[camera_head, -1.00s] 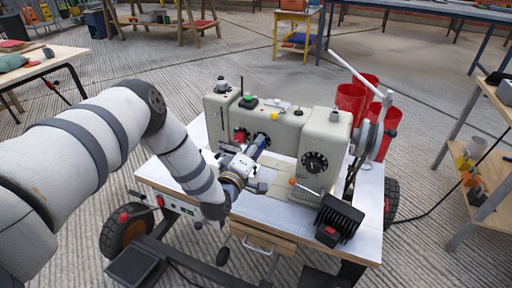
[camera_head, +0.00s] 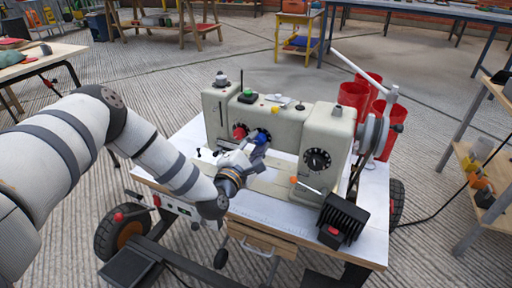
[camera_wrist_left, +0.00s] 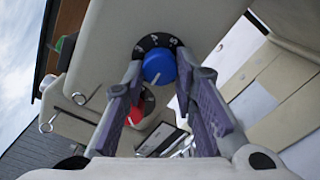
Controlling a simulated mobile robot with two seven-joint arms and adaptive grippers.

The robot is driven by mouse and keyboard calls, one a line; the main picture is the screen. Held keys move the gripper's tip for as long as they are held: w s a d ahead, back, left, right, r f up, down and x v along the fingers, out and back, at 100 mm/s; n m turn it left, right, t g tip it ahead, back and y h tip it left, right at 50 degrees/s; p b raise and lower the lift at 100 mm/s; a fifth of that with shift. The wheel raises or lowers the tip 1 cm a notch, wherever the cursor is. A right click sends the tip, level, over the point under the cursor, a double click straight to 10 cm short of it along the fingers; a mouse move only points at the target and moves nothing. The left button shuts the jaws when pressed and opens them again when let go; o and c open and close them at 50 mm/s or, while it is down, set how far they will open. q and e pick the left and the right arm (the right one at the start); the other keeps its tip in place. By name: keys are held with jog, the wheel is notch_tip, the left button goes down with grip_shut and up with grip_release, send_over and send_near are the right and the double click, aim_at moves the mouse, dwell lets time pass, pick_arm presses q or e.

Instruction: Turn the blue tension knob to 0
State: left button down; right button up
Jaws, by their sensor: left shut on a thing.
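The blue tension knob (camera_wrist_left: 158,66) sits on a black dial with white marks on the sewing machine's pale face. It also shows in the head view (camera_head: 262,137). A white line runs on the knob's lower part in the wrist view; the dial's marks are too small to read surely. My left gripper (camera_wrist_left: 160,74) is shut on the blue knob, with one purple-padded finger on each side. In the head view the left gripper (camera_head: 255,147) reaches the machine's front from the left, partly covering the knob's surroundings. My right gripper is not in view.
A red knob (camera_head: 239,131) sits close to the blue one. The pale sewing machine (camera_head: 328,150) stands on a white wheeled table (camera_head: 352,235), with a black dial (camera_head: 317,159) and a handwheel at right. Red buckets (camera_head: 353,96) stand behind. A black box (camera_head: 340,217) sits at the front right.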

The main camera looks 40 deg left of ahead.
pick_arm(q)
jog(key=n+b, duration=0.2)
jog(key=n, duration=0.1)
jog(key=n+b, duration=0.1)
jog(key=n, duration=0.1)
jog(key=shift+d+f, duration=0.1)
jog(key=shift+f, duration=0.15)
jog(key=shift+r+n+b, duration=0.1)
jog(key=shift+n+b, duration=0.8)
jog(key=shift+n, duration=0.7)
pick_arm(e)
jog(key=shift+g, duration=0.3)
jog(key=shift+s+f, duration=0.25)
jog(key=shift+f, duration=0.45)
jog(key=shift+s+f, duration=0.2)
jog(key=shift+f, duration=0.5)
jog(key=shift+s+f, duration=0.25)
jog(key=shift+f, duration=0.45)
pick_arm(q)
jog(key=c, duration=1.3)
grip_release()
jog(key=v, duration=1.2)
